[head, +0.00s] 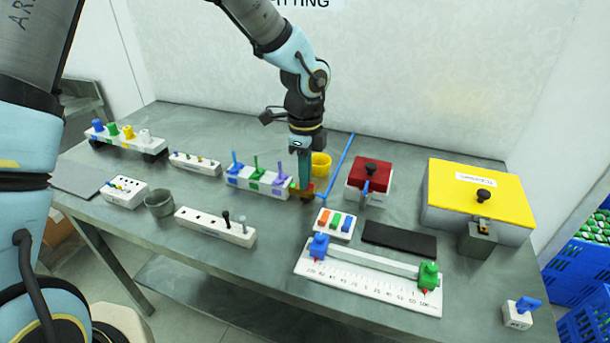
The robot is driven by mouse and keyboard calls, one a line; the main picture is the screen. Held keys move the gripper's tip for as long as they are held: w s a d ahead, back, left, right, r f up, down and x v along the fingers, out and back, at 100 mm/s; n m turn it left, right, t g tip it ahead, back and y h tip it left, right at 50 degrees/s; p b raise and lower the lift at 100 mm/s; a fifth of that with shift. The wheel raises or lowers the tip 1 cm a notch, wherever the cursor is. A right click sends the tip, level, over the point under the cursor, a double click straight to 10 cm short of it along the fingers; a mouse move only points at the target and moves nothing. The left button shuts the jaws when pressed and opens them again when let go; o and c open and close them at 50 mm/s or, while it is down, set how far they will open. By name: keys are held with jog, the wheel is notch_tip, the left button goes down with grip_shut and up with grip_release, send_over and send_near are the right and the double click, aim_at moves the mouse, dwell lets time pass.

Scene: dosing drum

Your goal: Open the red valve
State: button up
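A white valve block (258,186) with coloured bands stands near the middle of the table. Blue, green and purple upright handles rise from it, left to right. At its right end a small red part (307,188), which looks like the red valve, shows beneath my gripper (303,178). My gripper points straight down there, its fingers at or just above the red part. The fingers overlap in this view, so their opening and any contact are unclear. The red valve's handle is mostly hidden.
A yellow cup (320,165) and a blue rod (338,170) are close behind and right of my gripper. A red-lidded box (370,173) stands further right. A white socket strip (214,226) and a ruler rail (365,277) lie in front.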

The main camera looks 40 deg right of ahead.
jog(key=o, duration=0.5)
jog(key=shift+c, duration=0.2)
notch_tip(320, 180, up, 11)
jog(key=b, duration=0.1)
jog(key=shift+b, duration=0.3)
jog(key=shift+f, duration=0.1)
jog(key=w+a+f+n, duration=0.1)
jog(key=w+a+n, duration=0.5)
jog(key=a, duration=0.5)
jog(key=w+a+f+n, duration=0.1)
jog(key=w+a+n, duration=0.4)
jog(key=a+n, duration=0.45)
jog(key=s+a+f+n+t, duration=0.1)
jog(key=s+a+n, duration=0.1)
jog(key=a+n, duration=1.1)
jog(key=a, duration=0.7)
jog(key=shift+s+a+t, duration=0.2)
jog(key=shift+a+t, duration=0.1)
